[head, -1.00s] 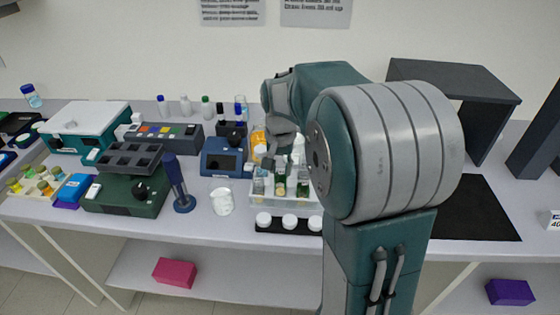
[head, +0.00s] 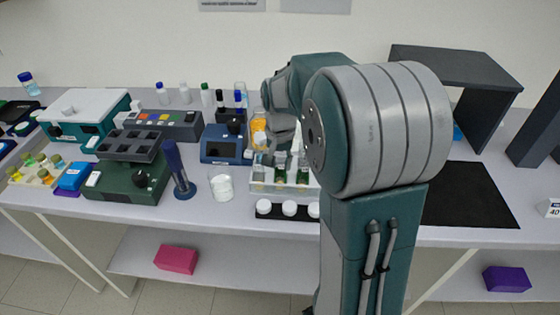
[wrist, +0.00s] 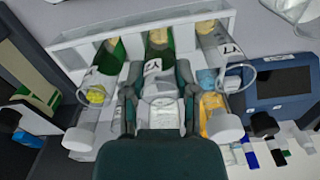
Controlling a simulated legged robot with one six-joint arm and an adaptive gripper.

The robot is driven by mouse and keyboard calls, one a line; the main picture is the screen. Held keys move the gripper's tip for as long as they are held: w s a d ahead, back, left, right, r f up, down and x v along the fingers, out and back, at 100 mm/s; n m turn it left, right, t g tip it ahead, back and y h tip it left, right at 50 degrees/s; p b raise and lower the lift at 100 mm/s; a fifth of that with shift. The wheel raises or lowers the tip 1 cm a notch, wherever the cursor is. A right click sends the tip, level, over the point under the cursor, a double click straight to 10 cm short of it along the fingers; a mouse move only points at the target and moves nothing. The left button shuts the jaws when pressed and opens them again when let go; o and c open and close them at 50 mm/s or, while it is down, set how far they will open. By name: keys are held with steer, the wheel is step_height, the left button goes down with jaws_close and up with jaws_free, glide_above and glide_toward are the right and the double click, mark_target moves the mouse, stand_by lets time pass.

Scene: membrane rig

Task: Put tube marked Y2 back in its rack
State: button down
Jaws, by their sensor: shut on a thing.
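The clear-and-white rack (head: 285,188) stands near the front of the bench. Its long pale wall (wrist: 130,29) crosses the top of the wrist view. In the wrist view my gripper (wrist: 160,105) is shut on the middle tube, marked Y2 (wrist: 153,67), which has green and tan contents. My gripper hides its cap. A tube marked Y1 (wrist: 230,50) is on its right, and another labelled tube (wrist: 95,72) is on its left. The Y2 tube is lined up with the rack; I cannot tell how deep it sits. My gripper (head: 283,138) also shows in the head view, partly hidden by my arm.
A black strip with white caps (head: 289,209) lies in front of the rack. An orange-filled bottle (head: 259,130) and a blue device with a screen (head: 222,150) stand close left. A clear beaker (head: 221,187) is at front left. A black mat (head: 465,195) lies right.

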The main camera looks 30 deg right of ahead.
steer(key=shift+f, duration=0.3)
steer(key=shift+c, duration=1.5)
jaws_free()
steer(key=shift+r, duration=0.1)
step_height(320, 180, up, 12)
steer(key=s+a+f+n+t, duration=0.1)
steer(key=s+a+n, duration=0.3)
steer(key=s, duration=0.5)
steer(key=s+a+n+t, duration=0.4)
steer(key=s+a, duration=0.4)
steer(key=s, duration=0.2)
steer(key=shift+a+f+t, duration=0.3)
steer(key=shift+a+f, duration=0.05)
steer(key=shift+f, duration=0.05)
